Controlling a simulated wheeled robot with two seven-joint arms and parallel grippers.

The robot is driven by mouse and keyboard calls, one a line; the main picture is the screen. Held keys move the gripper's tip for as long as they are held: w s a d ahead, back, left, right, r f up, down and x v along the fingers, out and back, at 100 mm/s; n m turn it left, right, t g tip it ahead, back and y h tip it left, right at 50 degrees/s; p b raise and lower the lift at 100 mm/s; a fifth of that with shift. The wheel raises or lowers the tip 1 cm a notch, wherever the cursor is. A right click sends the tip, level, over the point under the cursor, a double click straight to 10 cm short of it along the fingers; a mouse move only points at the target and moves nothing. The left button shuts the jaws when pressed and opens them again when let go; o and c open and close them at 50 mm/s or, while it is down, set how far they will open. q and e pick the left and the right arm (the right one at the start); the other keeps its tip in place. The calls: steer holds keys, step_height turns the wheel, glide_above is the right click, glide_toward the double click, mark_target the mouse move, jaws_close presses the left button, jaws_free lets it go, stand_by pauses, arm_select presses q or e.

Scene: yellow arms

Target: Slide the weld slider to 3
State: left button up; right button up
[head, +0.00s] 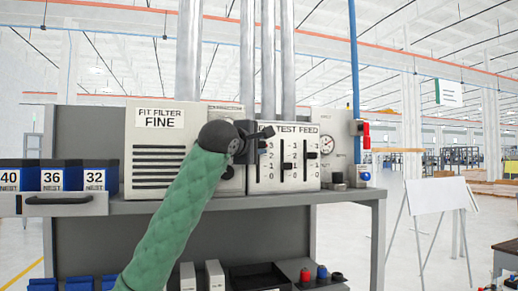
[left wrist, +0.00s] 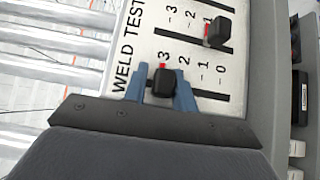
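The weld slider's black knob (left wrist: 164,83) stands at the 3 end of its slot, its red mark beside the 3. My left gripper (left wrist: 162,82) has its two blue fingers around the knob, one on each side. The right-hand finger looks close to or touching the knob; a small gap shows at the left-hand one. In the head view my left gripper (head: 258,146) is at the upper left of the slider panel (head: 299,184) and hides the weld knob. My right gripper is not in view.
The test slider knob (left wrist: 217,32) sits near 1, beside the weld slot. The feed slider knob (head: 312,155) is farther right. A gauge (head: 327,142) is right of the panel, and a FIT FILTER box (head: 150,182) is left. A grey shelf edge (head: 340,195) runs below.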

arm_select(q)
steer(key=shift+o, duration=1.1)
steer(key=shift+s+d+r, duration=0.1)
steer(key=shift+s+d, duration=0.05)
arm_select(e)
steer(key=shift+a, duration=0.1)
arm_select(q)
steer(key=shift+s+a+f+b, duration=0.25)
steer(key=shift+a+b, duration=0.1)
steer(key=shift+b, duration=0.15)
steer(key=b+v, duration=0.4)
steer(key=v, duration=0.3)
steer(key=shift+d+r, duration=0.2)
steer(key=shift+r, duration=0.05)
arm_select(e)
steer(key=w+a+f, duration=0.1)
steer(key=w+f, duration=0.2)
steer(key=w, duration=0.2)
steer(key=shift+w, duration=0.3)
arm_select(q)
steer(key=shift+s, duration=0.1)
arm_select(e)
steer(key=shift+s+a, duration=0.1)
